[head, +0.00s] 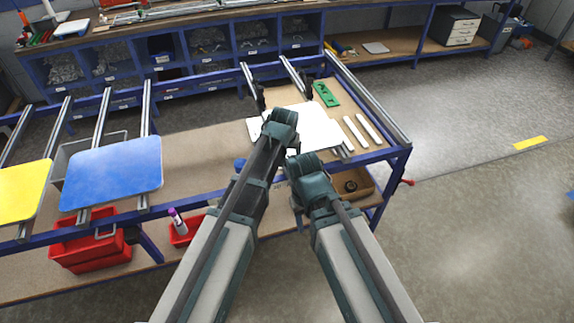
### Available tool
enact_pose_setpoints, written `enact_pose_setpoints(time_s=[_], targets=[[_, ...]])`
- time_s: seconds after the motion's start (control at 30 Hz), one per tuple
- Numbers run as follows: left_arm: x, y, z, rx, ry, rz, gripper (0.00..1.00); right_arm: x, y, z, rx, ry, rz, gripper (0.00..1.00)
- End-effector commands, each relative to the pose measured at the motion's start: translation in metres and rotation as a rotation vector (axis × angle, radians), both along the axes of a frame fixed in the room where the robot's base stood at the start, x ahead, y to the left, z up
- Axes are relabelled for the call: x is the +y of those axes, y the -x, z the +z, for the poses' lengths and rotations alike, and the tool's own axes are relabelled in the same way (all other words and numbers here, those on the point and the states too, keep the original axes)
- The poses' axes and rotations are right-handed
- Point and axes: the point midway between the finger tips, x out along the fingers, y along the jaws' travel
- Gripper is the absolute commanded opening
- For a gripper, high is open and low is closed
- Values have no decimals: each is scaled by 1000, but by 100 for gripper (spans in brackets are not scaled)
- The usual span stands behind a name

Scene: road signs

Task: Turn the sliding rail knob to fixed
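Two metal rails (296,76) cross the workbench frame near the white sign plate (318,127). Small dark fittings sit at the rails' near ends, one of them at the right rail (308,91); I cannot tell which, if any, is the sliding rail knob or how it is turned. A red-tipped handle (407,182) sticks out at the frame's right corner. My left gripper (283,118) is over the white plate's left part. My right gripper (304,166) is at the plate's near edge. The arms hide both sets of fingertips and part of the plate.
A blue plate (113,172) and a yellow plate (22,192) lie on rails to the left. A green part (326,94) and two white strips (361,130) lie right of the white plate. Red bins (92,247) and a cardboard box (352,184) are lower down. The floor at right is clear.

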Motion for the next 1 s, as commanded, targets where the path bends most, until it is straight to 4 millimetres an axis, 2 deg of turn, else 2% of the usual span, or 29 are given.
enact_pose_setpoints(time_s=[0.03,0.2,0.37,0.63,1.0], targets=[[0,-4,-14,0,0,0,76,0,0,-14,0,0,0,50],[-1,-13,-33,0,0,0,76,0,0,-34,0,0,-1,50],[-1,-16,-40,0,0,0,76,0,0,-40,0,0,-2,50],[-1,-16,-39,0,0,0,76,0,0,-39,0,0,-2,50],[-1,-16,-39,0,0,0,10,0,0,-39,0,0,-2,50]])
